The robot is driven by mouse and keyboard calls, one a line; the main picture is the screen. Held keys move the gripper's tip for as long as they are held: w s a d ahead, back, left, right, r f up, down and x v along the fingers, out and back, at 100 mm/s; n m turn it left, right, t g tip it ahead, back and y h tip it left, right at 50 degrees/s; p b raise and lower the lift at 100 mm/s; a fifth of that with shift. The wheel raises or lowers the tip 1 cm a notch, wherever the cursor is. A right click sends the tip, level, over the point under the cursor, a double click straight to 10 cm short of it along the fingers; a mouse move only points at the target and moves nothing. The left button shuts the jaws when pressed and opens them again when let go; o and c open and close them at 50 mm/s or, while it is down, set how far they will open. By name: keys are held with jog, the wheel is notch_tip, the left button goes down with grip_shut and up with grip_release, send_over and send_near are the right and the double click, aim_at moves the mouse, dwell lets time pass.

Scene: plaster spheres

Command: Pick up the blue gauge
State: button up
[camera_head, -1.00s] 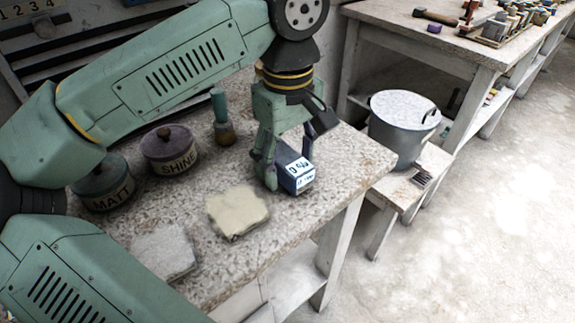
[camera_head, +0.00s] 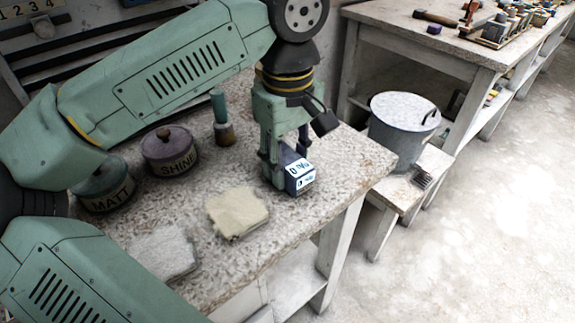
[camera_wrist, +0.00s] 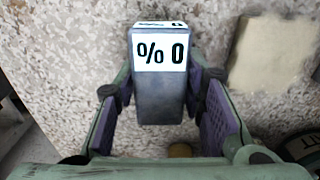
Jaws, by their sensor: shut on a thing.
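The blue gauge (camera_head: 299,177) is a small dark blue box with a white label on its front, near the right end of the speckled bench. In the wrist view the gauge (camera_wrist: 160,92) stands between my two purple-padded fingers, its label reading "% 0". My gripper (camera_head: 281,172) points down over the bench and is shut on the gauge's sides. The back of the gauge is partly hidden by my fingers in the head view. Whether it rests on the bench or is just off it, I cannot tell.
On the bench stand a "SHINE" pot (camera_head: 169,150), a "MATT" pot (camera_head: 104,184) and a green-handled tool (camera_head: 221,118). A cream cloth (camera_head: 237,211) and a pale slab (camera_head: 163,252) lie in front. A lidded metal bucket (camera_head: 402,130) stands beyond the bench's right edge.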

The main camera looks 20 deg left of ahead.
aim_at(288, 158)
jog(key=c, duration=0.5)
jog(key=shift+r, duration=0.8)
notch_tip(288, 158, up, 3)
jog(key=shift+f, duration=0.2)
jog(key=s, duration=0.5)
jog(key=s+r+b, duration=0.1)
jog(key=s, duration=1)
jog(key=shift+d+r, duration=0.15)
jog(key=shift+d, duration=0.25)
